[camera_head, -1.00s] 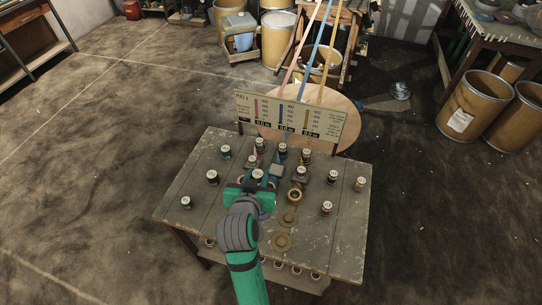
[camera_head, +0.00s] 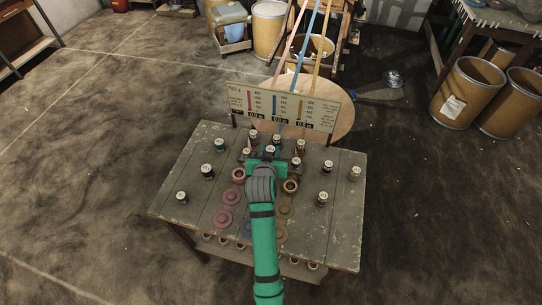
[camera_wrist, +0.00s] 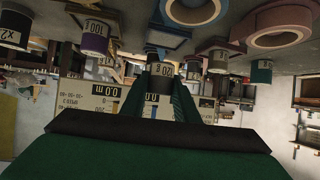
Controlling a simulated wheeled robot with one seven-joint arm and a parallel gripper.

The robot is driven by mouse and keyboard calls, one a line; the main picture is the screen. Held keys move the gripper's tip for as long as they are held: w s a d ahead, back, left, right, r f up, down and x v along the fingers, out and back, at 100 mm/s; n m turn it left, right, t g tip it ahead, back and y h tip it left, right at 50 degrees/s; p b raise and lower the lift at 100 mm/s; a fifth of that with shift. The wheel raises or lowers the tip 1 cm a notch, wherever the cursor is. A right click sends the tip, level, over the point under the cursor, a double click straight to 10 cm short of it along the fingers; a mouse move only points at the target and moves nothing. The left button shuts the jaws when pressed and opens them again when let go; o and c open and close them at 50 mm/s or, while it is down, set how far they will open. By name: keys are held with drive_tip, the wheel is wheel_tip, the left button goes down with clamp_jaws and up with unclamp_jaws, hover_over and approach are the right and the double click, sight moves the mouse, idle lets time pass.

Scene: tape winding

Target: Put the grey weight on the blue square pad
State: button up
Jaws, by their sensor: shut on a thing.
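My gripper (camera_head: 269,160) is shut on a small dark grey weight (camera_head: 270,151) over the middle of the wooden table. In the wrist view, which is upside down, the grey weight (camera_wrist: 160,77) sits between the green fingers with a label that seems to read 20. A square pad with blue edges (camera_wrist: 172,39) shows just beyond the weight in the wrist view. I cannot tell whether the weight touches it. In the head view my gripper and arm hide the blue pad.
Several other weights stand around, such as a left one (camera_head: 207,171) and a right one (camera_head: 322,198). Tape rolls (camera_head: 291,186) and flat discs (camera_head: 223,219) lie nearer the front. A sign board (camera_head: 283,106) with three coloured tapes stands at the table's far edge.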

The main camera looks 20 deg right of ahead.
drive_tip(key=shift+w+d+f, duration=0.25)
drive_tip(key=shift+w+f, duration=0.05)
drive_tip(key=shift+f, duration=1.5)
drive_tip(key=shift+f, duration=0.15)
drive_tip(key=o, duration=1.1)
drive_tip(key=shift+s+a+r, duration=0.1)
drive_tip(key=shift+r, duration=0.1)
drive_tip(key=v, duration=1.1)
drive_tip(key=shift+s+a+r, duration=0.1)
drive_tip(key=shift+s+a, duration=0.05)
drive_tip(key=shift+s, duration=0.2)
